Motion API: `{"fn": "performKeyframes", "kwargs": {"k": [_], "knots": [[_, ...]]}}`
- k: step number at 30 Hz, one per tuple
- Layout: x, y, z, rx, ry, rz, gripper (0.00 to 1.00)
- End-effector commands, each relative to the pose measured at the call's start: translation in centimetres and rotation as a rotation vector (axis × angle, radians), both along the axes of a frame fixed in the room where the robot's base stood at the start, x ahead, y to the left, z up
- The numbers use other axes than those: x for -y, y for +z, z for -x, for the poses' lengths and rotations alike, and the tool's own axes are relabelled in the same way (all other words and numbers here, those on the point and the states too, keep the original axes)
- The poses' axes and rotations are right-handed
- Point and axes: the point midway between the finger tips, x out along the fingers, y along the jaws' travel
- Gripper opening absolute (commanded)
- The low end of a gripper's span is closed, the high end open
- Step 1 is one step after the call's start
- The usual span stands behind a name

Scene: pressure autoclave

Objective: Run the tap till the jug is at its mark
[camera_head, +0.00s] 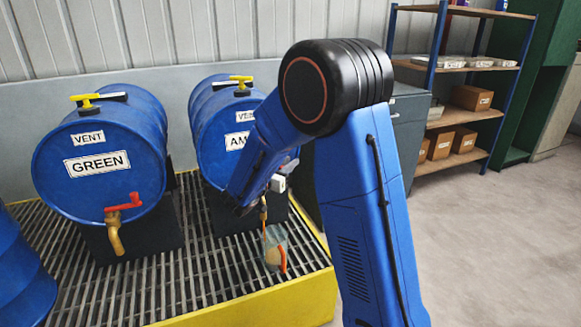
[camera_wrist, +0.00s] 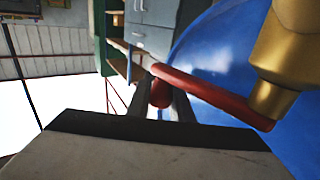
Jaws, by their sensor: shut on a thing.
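The clear jug (camera_head: 275,240) with an orange handle stands on the grating under the brass tap (camera_head: 263,213) of the blue drum (camera_head: 213,140) whose label begins "AM". A thin amber streak shows between the tap and the jug, and pale liquid seems to lie low in the jug. The mark cannot be made out. In the wrist view my gripper (camera_wrist: 163,100) is shut on the end of the red tap lever (camera_wrist: 215,95), beside the brass tap body (camera_wrist: 292,50). In the head view my arm hides the lever and the fingers.
A blue drum labelled GREEN (camera_head: 98,160), with a red-handled brass tap, lies to the left. Both drums have yellow vent handles on top. The grating sits in a yellow-edged bund (camera_head: 290,305). Shelves with boxes (camera_head: 455,140) stand behind right; the floor at right is clear.

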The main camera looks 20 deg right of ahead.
Motion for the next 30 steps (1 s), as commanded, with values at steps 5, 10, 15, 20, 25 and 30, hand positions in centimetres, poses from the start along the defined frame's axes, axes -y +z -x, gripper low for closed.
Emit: {"fn": "performKeyframes", "kwargs": {"k": [5, 10, 15, 20, 25, 30], "knots": [[-0.08, 0.02, -0.58, 0.0, 0.055, 0.0, 0.0], [-0.13, -0.01, -0.67, -0.001, 0.062, -0.001, 0.0], [-0.13, -0.02, -0.66, -0.001, 0.061, 0.0, 0.22], [-0.12, -0.02, -0.66, -0.001, 0.061, 0.0, 0.39], [-0.11, -0.02, -0.63, -0.001, 0.06, 0.0, 0.39], [-0.83, 0.01, -0.16, 0.0, 0.061, 0.0, 0.39]]}}
